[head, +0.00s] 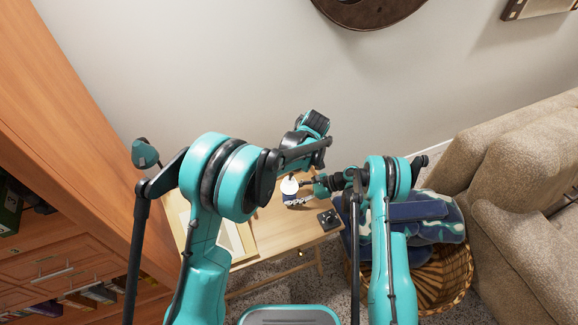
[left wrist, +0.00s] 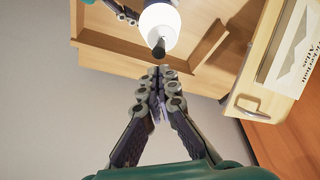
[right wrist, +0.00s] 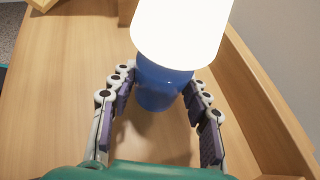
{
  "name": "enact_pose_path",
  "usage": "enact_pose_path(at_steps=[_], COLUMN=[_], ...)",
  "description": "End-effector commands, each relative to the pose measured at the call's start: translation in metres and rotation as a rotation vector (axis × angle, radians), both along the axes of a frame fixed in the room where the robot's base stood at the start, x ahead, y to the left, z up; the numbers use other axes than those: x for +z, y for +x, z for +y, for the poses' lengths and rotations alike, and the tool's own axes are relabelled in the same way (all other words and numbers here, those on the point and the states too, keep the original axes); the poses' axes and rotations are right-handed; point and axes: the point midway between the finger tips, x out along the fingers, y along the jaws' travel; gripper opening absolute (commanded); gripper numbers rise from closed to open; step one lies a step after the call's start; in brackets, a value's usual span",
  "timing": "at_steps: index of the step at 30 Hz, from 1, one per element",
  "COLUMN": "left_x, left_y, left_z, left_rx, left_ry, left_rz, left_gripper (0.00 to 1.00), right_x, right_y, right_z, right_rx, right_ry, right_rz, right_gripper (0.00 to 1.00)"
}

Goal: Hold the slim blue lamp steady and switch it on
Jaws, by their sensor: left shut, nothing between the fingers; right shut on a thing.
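The slim blue lamp (head: 290,187) stands on the wooden table beside the wall. Its shade is bright white, as if lit. In the right wrist view its blue body (right wrist: 160,88) is between the fingers of my right gripper (right wrist: 158,76), which is shut on it just below the shade. In the left wrist view a dark knob (left wrist: 159,47) shows against the white shade (left wrist: 160,22). My left gripper (left wrist: 160,76) is shut and empty, its tips close to the knob; contact cannot be told. In the head view my left arm hides its fingers.
The wooden table (head: 275,232) also carries a small dark device (head: 328,218) and a pale framed panel (head: 233,238). A wicker basket (head: 440,285) with blue cloth and a beige sofa (head: 525,175) stand right.

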Motion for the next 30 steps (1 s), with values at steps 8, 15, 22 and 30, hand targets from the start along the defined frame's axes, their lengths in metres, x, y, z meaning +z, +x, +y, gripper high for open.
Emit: enact_pose_path(at_steps=[8,15,22,30], left_x=[0.0,0.019,0.066,0.092], left_y=[0.006,0.018,0.009,0.003], left_z=[0.01,0.028,0.015,0.007], left_rx=[0.001,-0.002,-0.001,-0.001], left_ry=[0.0,0.0,0.0,0.0], left_rz=[0.001,0.0,0.0,0.0], left_gripper=[0.0,0.0,0.0,0.0], right_x=[0.0,0.0,0.0,0.0], right_y=[0.0,0.0,0.0,0.0], right_z=[0.0,0.0,0.0,0.0], right_rx=[0.0,0.0,0.0,0.0], right_ry=[0.0,0.0,0.0,0.0], right_rz=[0.0,0.0,0.0,0.0], right_gripper=[0.08,0.08,0.08,0.08])
